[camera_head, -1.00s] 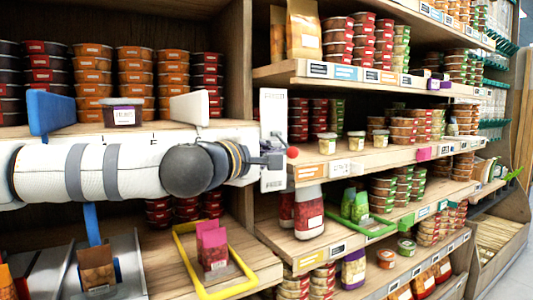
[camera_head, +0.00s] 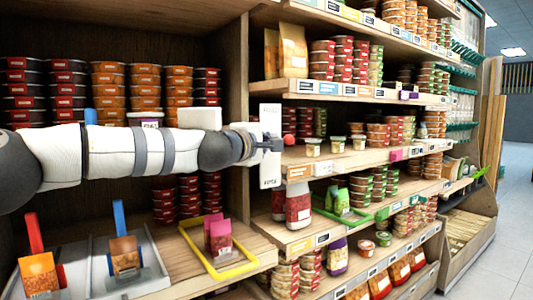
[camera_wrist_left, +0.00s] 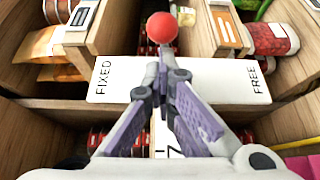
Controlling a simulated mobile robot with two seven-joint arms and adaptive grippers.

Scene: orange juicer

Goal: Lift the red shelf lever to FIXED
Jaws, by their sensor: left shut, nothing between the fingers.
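A white lever plate (camera_head: 270,112) stands upright on the shelf divider, with lettering at top and bottom. In the left wrist view the plate (camera_wrist_left: 215,82) reads FIXED at the left end and FREE at the right. The red lever knob (camera_head: 289,139) sits just right of the plate, slightly above its mid-height; it also shows in the left wrist view (camera_wrist_left: 162,28). My left gripper (camera_head: 272,146) is shut and empty in front of the plate. Its fingertips (camera_wrist_left: 163,65) lie just below the knob in the wrist picture; contact is unclear. My right gripper is not in view.
Stacked tubs (camera_head: 126,90) fill the shelf behind my left arm. A yellow-framed tray (camera_head: 222,272) lies below it, and grey trays (camera_head: 90,265) stand at lower left. Jars (camera_head: 312,148) line the shelf right of the plate. The floor (camera_head: 511,240) at far right is clear.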

